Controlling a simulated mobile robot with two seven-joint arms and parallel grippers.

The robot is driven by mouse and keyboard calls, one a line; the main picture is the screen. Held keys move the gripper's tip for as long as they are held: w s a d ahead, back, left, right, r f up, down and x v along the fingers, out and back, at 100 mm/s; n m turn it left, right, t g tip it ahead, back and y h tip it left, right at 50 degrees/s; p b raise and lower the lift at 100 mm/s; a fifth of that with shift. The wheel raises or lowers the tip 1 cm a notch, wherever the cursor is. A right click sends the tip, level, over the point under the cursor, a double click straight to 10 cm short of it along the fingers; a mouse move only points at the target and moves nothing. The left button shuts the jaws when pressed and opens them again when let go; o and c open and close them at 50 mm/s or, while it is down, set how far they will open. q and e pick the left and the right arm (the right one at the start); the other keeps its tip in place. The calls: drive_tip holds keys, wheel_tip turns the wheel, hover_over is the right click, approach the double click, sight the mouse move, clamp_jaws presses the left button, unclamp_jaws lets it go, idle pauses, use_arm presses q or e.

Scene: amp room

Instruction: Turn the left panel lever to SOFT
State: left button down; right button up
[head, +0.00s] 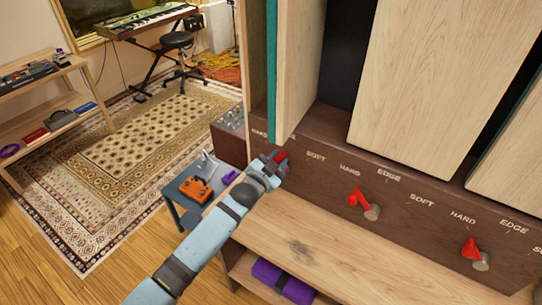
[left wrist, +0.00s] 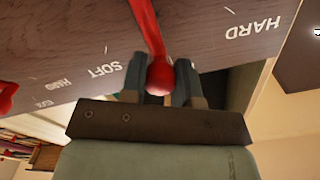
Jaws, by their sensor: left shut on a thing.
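The left panel lever is red, and a bit of it (head: 281,156) shows at my left gripper in the head view. In the left wrist view the lever's red arm (left wrist: 149,25) ends in a round knob between my fingers. My left gripper (head: 274,166) is shut on this knob; the fingers (left wrist: 160,82) are on both sides of it. The lever lies between the white HARD label (left wrist: 252,28) and the SOFT label (left wrist: 108,72). SOFT also shows in the head view (head: 315,156), right of the gripper. My right gripper is not in view.
Two more red levers, a middle one (head: 358,198) and a right one (head: 472,250), sit on the same brown face. Tall wooden panels (head: 412,80) rise above it. A wooden shelf (head: 290,245) lies below. A small table with an orange box (head: 196,189) stands left.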

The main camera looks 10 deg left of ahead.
use_arm(q)
drive_tip(key=s+d+f+m+b, duration=0.2)
drive_tip(key=d+m, duration=0.3)
drive_tip(key=m, duration=0.3)
drive_tip(key=shift+f, duration=0.3)
drive_tip(key=shift+s+d+m, duration=0.1)
drive_tip(key=shift+m, duration=0.2)
drive_tip(key=c, duration=0.9)
unclamp_jaws()
drive_tip(key=shift+o, duration=0.2)
drive_tip(key=b+v, duration=0.1)
drive_tip(key=v, duration=1.2)
drive_tip(key=shift+s, duration=0.35)
drive_tip(key=shift+s+f, duration=0.1)
